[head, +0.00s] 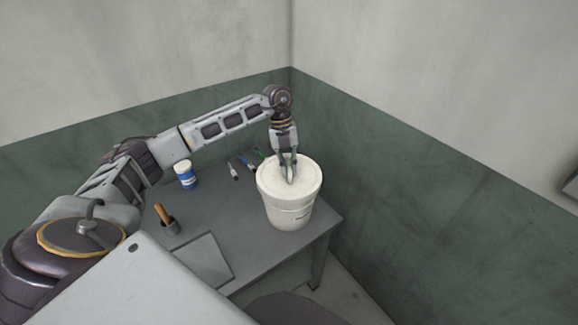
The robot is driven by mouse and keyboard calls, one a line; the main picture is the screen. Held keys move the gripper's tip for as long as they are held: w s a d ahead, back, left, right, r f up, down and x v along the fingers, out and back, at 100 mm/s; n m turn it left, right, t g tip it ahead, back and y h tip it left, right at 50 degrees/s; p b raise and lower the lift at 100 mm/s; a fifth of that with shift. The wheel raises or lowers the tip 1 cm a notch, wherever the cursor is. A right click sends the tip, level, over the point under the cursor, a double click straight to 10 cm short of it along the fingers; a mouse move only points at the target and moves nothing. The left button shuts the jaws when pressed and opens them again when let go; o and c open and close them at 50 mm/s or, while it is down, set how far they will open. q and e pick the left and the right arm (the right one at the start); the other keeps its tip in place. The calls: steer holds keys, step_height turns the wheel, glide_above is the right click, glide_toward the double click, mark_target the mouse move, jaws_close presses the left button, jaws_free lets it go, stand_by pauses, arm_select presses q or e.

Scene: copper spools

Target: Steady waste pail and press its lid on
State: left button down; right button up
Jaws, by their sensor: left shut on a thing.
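The white waste pail (290,213) stands upright near the right end of the grey table. Its white lid (306,178) lies on top of it and looks about level. I cannot tell whether the lid's edge is fully seated. My left gripper (289,180) reaches in from above and points down at the middle of the lid. It is shut on the lid, though its fingers hide the part that they hold. My right gripper is not in view.
On the grey table (190,213), a blue and white jar (185,175), several pens or markers (247,166) and a dark cup with a wooden-handled tool (168,221) stand or lie left of the pail. A flat grey panel (204,259) lies in front. Green-and-white walls close the corner behind.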

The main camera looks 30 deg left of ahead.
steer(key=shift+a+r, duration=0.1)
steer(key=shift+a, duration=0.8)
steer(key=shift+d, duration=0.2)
